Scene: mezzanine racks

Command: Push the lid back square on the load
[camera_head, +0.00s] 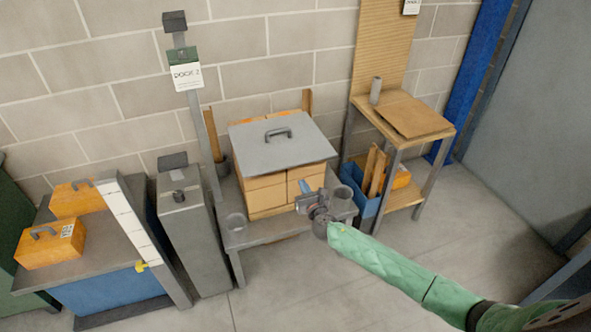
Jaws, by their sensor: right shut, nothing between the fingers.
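The lid (272,151) is a flat grey square plate with a dark handle (278,134) in its middle. It lies on the load (266,195), a stack of tan boxes on a low grey table (262,233). The lid sits skewed to the boxes and overhangs them at the front and sides. My right gripper (304,188) is shut and empty in front of the load's front right side, below the lid's front edge. Whether it touches the boxes I cannot tell. My left gripper is not in view.
A grey cabinet (192,235) and a bench with orange cases (49,246) are at left. A wooden-topped stand (422,118) with a blue bin (364,203) is at right. The floor in front is clear.

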